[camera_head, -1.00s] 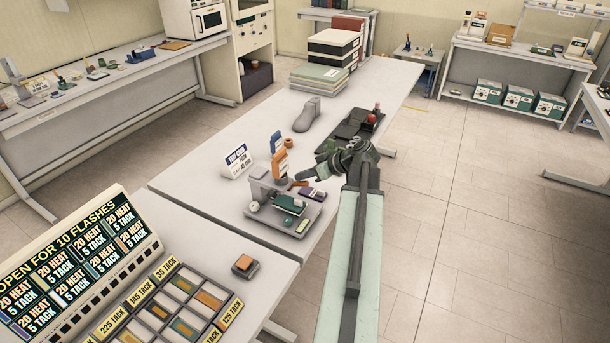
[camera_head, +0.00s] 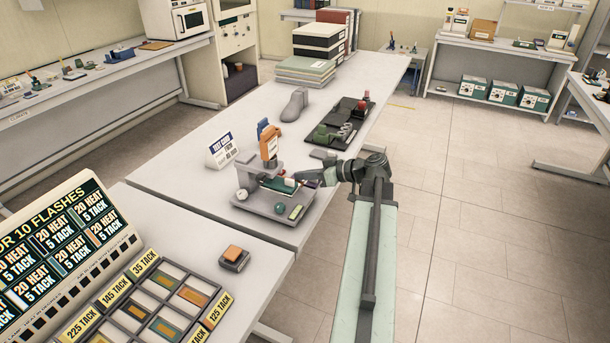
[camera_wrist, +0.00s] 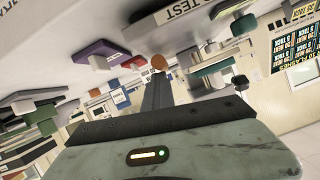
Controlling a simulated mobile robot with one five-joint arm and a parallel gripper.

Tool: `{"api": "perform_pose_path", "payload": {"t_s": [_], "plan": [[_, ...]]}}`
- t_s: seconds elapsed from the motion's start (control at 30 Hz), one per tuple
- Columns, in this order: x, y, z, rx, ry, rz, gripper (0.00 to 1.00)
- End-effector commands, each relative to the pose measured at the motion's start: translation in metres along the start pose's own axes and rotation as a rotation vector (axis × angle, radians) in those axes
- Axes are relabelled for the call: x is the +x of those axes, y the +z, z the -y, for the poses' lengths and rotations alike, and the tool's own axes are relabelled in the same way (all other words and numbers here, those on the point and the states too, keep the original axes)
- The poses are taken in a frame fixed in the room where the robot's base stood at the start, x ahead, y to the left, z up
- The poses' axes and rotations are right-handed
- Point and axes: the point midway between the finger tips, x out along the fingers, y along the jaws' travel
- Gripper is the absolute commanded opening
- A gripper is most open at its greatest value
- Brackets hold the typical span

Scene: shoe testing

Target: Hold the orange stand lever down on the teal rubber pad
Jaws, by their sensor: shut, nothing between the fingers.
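The test stand (camera_head: 270,207) sits on the near part of the long white table, with a grey base and an upright orange part (camera_head: 269,143) bearing a white label. The teal rubber pad (camera_head: 279,185) lies flat on the stand, below the orange part. My gripper (camera_head: 305,177) reaches in from the right, low beside the stand's right side. Its fingers are shut with nothing between them. In the wrist view my gripper (camera_wrist: 157,82) points at a small round orange end (camera_wrist: 158,62) just past its tips. I cannot tell whether they touch.
A white sign (camera_head: 221,150) stands left behind the stand. A dark tray (camera_head: 343,125) with small parts and a grey shoe form (camera_head: 294,106) are farther back. A sample case (camera_head: 165,305) and an orange-topped block (camera_head: 233,258) are at the near left.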

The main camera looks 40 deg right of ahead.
Motion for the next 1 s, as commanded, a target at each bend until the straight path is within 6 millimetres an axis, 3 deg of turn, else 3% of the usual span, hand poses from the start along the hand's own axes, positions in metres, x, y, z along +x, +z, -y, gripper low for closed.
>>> {"api": "perform_pose_path", "payload": {"t_s": [0.03, 0.5, 0.67, 0.87, 1.0], "plan": [[0.004, 0.008, 0.004, -0.006, -0.011, 0.026, 0.0], [0.01, 0.007, 0.01, -0.01, -0.021, 0.028, 0.0], [0.006, -0.003, 0.011, -0.01, -0.021, 0.025, 0.0], [-0.013, -0.048, 0.011, -0.009, -0.016, 0.003, 0.0], [-0.047, -0.035, 0.005, -0.006, -0.008, -0.001, 0.0]]}}
